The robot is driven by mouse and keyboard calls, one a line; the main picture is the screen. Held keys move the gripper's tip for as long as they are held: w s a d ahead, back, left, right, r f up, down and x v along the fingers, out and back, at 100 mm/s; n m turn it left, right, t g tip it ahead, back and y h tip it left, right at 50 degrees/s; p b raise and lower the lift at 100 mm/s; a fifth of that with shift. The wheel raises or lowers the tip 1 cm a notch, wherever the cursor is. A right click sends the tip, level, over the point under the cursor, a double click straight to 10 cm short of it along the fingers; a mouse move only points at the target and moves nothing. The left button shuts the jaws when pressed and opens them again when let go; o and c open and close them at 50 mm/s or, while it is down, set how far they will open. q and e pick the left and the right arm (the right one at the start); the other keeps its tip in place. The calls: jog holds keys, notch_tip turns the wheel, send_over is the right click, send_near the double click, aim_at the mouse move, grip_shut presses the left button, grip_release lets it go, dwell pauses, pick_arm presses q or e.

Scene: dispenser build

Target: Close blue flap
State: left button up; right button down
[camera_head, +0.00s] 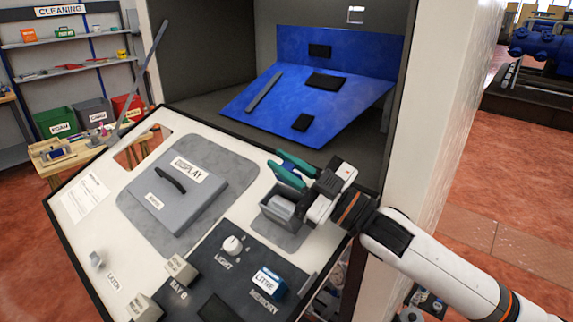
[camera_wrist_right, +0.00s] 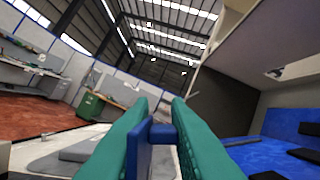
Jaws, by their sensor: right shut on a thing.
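My right gripper (camera_head: 289,168) has green fingers and hovers just above a small grey open-topped bin (camera_head: 284,210) on the tilted white panel (camera_head: 95,235). In the right wrist view, its two green fingers (camera_wrist_right: 163,135) are closed on a blue piece (camera_wrist_right: 162,132). This piece looks like the blue flap, seen nearly edge-on with a short blue block at its top. In the head view the fingers hide most of it, so its angle to the bin cannot be told. My left gripper is out of view.
The panel carries a grey DISPLAY lid (camera_head: 180,188), a LIGHT knob (camera_head: 232,245) and a blue LITRE block (camera_head: 267,282). Behind it, a large blue sloped board (camera_head: 335,105) with dark pieces sits inside the cabinet. A white post (camera_head: 455,80) stands right of my gripper.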

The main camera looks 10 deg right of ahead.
jog(key=shift+r, duration=0.1)
jog(key=c, duration=1.4)
grip_release()
jog(key=shift+d, duration=0.1)
jog(key=shift+c, duration=0.2)
jog(key=shift+d+f, duration=0.1)
jog(key=shift+f, duration=0.1)
jog(key=b+v, duration=0.6)
jog(key=v, duration=0.4)
jog(key=shift+s+d+f, duration=0.15)
jog(key=shift+s+f, duration=0.05)
jog(key=shift+s+d+b, duration=0.4)
jog(key=shift+b, duration=0.15)
